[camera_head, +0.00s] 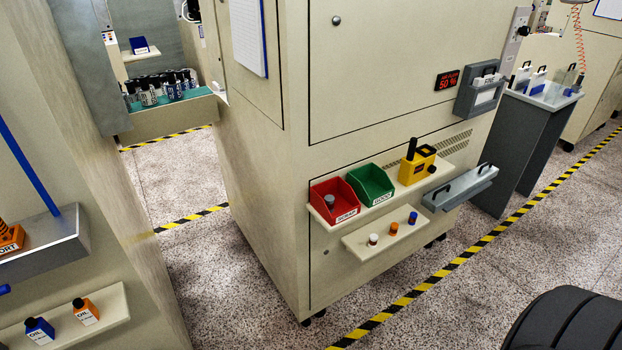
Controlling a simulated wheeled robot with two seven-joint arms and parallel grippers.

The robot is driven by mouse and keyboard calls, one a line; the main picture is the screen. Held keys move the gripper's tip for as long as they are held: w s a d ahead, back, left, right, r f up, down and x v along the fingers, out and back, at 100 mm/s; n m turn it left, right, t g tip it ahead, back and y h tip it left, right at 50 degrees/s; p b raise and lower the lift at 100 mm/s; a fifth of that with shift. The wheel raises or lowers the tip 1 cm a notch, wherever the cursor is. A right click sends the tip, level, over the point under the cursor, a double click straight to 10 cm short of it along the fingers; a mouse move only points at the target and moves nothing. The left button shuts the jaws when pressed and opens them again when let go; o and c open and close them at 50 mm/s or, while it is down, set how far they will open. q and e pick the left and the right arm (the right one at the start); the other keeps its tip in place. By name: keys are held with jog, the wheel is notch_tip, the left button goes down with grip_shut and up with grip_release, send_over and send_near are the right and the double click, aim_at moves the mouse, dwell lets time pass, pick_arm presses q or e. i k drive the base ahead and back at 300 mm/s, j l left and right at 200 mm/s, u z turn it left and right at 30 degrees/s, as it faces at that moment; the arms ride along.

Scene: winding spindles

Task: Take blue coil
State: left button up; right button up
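A small blue coil (412,218) stands at the right end of a small cream shelf (362,243) on the side of a large beige machine cabinet. An orange coil (394,229) and a white coil (373,239) stand in a row to its left on the same shelf, with gaps between them. Neither of my grippers is in view.
Above that shelf are a red SCRAP bin (334,204) holding a grey piece, a green bin (370,186) and a yellow box (417,166). A grey tray (460,188) juts out at right. Speckled floor is clear before the cabinet, beyond black-yellow tape (440,283).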

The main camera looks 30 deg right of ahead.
aim_at(413, 215)
jog(key=z, duration=1.65)
